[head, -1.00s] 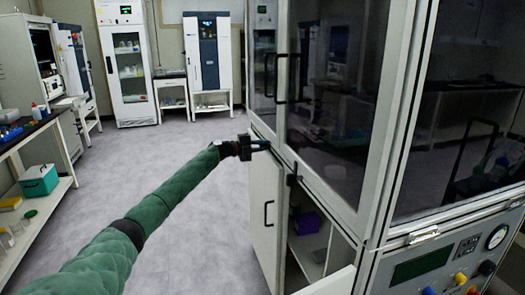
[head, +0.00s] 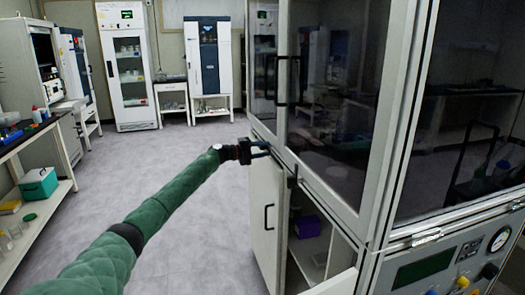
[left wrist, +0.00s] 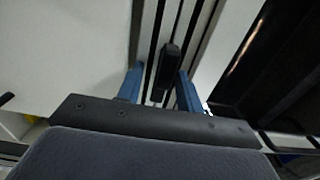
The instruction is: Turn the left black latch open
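The freeze dryer cabinet (head: 366,240) stands at the right, with dark glass doors above and white doors below. My left gripper (head: 262,149) is at the seam between the upper and lower parts, at the far left corner. In the left wrist view, its two blue fingers (left wrist: 159,78) are apart. A black latch (left wrist: 170,62) lies between and just beyond the fingertips, nearer the right one; I cannot tell if they touch it. In the head view this latch is hidden at the gripper. Another black latch (head: 292,177) is nearer on the same seam. My right gripper is out of view.
A lower white door (head: 265,215) with a black handle is beside an open compartment holding a purple box (head: 307,226). Black handles (head: 281,80) stick out above the gripper.

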